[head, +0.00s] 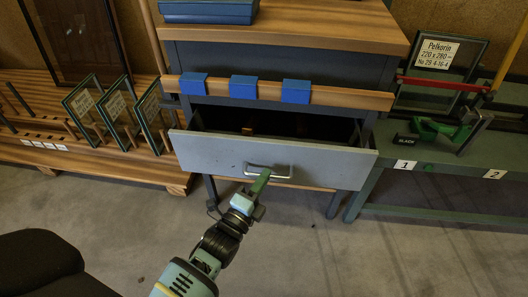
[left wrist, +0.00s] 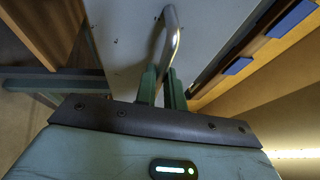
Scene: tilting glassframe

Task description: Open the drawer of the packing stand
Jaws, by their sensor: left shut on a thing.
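The packing stand has a wooden top (head: 330,28) and a dark body. Its grey drawer (head: 215,155) stands pulled out, with a dark gap showing behind its front. A metal bar handle (head: 283,170) sits on the drawer front. My left gripper (head: 260,180) is shut on the handle. In the left wrist view, the green fingers of the left gripper (left wrist: 163,85) close around the lower end of the handle (left wrist: 172,35), against the drawer front (left wrist: 125,35). The drawer's contents are mostly hidden in shadow. My right gripper does not show.
Several blue blocks (head: 243,87) sit on a wooden rail above the drawer. Framed glass panes (head: 117,115) lean in a wooden rack at left. A green bench (head: 435,165) with a green clamp (head: 440,130) stands at right. The floor before the drawer is clear.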

